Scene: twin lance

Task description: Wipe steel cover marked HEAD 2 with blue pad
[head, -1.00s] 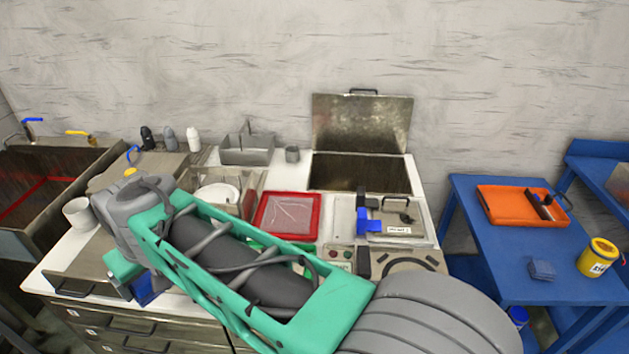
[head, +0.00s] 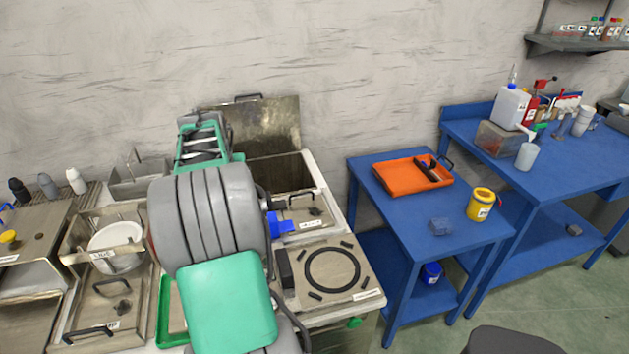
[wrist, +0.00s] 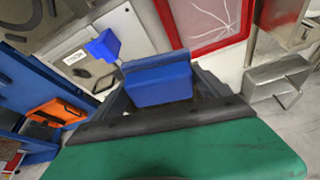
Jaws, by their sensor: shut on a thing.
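My gripper (wrist: 163,92) is shut on the blue pad (wrist: 158,80) in the wrist view. The pad is a blue block between the dark fingers. In the head view my arm hides the gripper and pad. A steel cover (head: 298,206) with a black handle and a white label lies right of my arm; its label is too small to read surely. The cover also shows in the wrist view (wrist: 88,72), left of the pad and apart from it. A blue block-shaped fitting (head: 280,223) sits at the cover's left edge; it also shows in the wrist view (wrist: 103,45).
A second steel plate with a black ring (head: 335,272) lies nearer. A red-rimmed tray (wrist: 227,38) is beyond the pad in the wrist view. A raised steel lid (head: 262,125) stands behind. A blue table (head: 400,215) holds an orange tray (head: 392,180) and yellow tub (head: 481,204).

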